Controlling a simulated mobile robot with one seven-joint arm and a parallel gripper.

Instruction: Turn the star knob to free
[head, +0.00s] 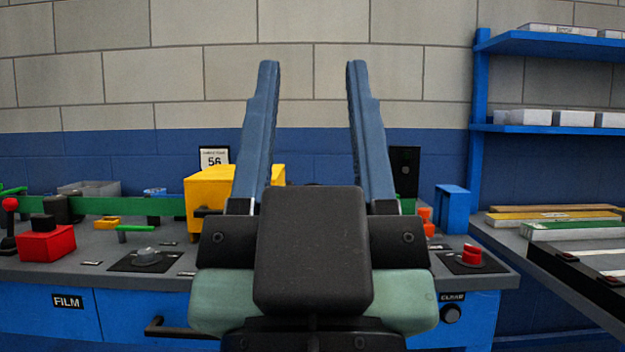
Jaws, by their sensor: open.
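My gripper (312,68) fills the middle of the head view. Its two blue fingers point up, wide apart, with nothing between them. A low grey knob (148,257) on a black square plate sits at the left of the grey panel top; it may be the star knob, but its lobes and any markings are too small to tell. A red knob (472,254) sits on another dark plate at the right. My gripper is between these two knobs in the picture and touches neither. The panel's middle is hidden behind my gripper.
A yellow box (205,197) stands behind my gripper's left finger. A red block with a black top (47,242), a green handle (136,230) and a red-balled lever (9,205) are at the left. A blue block (452,207) and blue shelves (550,44) are at the right.

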